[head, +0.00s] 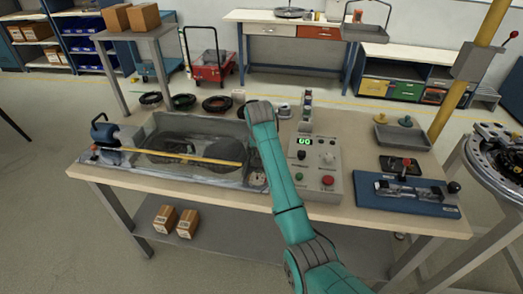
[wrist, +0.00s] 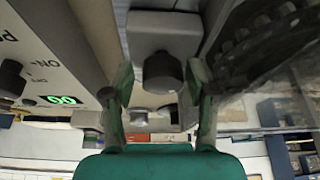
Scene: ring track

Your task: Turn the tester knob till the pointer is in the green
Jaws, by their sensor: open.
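The grey control box (head: 316,165) on the bench has a green display reading 00, several small knobs and a red button. Its panel (wrist: 45,70) shows at the left of the wrist view. Beside it in the wrist view is a smaller grey housing (wrist: 165,30) with a dark round knob (wrist: 162,72). My gripper (wrist: 161,78) is open, with one finger on each side of this knob in the picture; I cannot tell whether they touch it. A small round dial (head: 257,180) sits left of my arm; its pointer and any green zone are too small to read. My arm hides the gripper in the head view.
A clear-walled tank (head: 190,150) with a yellow bar (head: 190,155) stands left of my arm. A blue fixture (head: 408,195) and a grey tray (head: 402,137) stand to the right. Black rings lie along the bench's back edge. The front bench strip is clear.

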